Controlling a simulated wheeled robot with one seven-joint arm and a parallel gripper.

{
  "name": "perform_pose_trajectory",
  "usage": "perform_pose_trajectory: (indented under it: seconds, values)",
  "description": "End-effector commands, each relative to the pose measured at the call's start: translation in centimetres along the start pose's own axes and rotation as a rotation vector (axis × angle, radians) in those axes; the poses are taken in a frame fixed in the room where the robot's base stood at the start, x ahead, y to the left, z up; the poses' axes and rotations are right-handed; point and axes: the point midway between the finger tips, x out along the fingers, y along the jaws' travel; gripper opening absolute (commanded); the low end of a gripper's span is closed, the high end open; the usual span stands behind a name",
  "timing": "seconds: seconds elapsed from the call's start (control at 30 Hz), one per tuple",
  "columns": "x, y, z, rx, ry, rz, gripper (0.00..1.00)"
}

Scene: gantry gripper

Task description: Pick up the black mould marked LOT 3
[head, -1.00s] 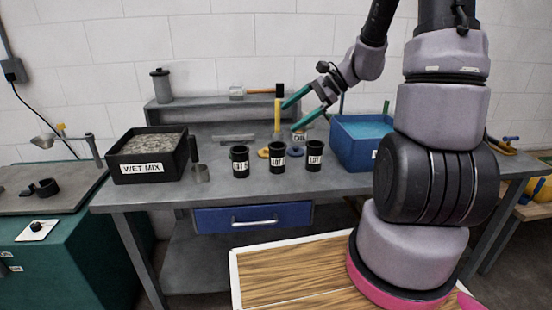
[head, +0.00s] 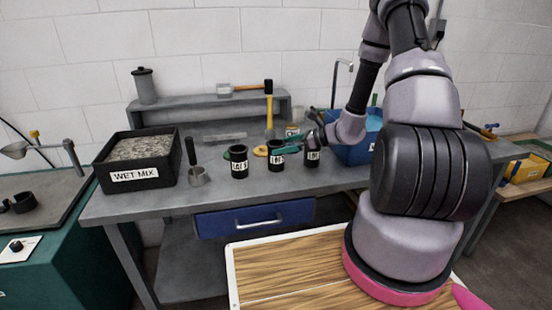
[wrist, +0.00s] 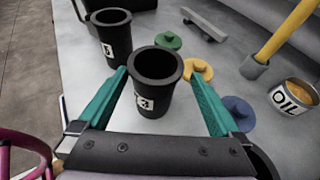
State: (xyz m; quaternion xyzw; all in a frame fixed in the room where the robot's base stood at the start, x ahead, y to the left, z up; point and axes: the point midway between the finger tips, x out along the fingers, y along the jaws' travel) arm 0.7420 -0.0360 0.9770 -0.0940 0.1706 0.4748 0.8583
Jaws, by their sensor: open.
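Three black moulds stand in a row on the grey bench. The middle mould (head: 276,161) has a white label; in the wrist view this mould (wrist: 155,85) shows a label ending in 3, partly cut by shadow and angle. It stands upright between the teal fingers of my gripper (wrist: 159,74), which is open around it with gaps visible. In the head view my gripper (head: 288,146) is at the middle mould's top. The left mould (head: 239,163) also shows in the wrist view (wrist: 112,36); its number is unclear. The right mould (head: 312,159) is partly behind my gripper.
A green disc (wrist: 168,41), a yellow disc (wrist: 198,71) and a blue disc (wrist: 238,113) lie behind the moulds. The WET MIX tray (head: 136,175) is left, a blue bin (head: 352,152) right.

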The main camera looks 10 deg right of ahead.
Motion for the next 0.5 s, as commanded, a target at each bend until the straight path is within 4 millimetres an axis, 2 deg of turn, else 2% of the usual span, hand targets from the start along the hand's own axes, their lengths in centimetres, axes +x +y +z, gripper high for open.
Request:
perform_pose_trajectory:
  seconds: [0.17,0.4,0.5]
  values:
    - [1.6,0.3,0.2,0.0,0.0,0.003,1.0]
    - [4.9,0.6,0.5,-0.001,0.0,0.002,1.0]
    - [5.5,0.6,0.5,-0.001,0.0,0.001,1.0]
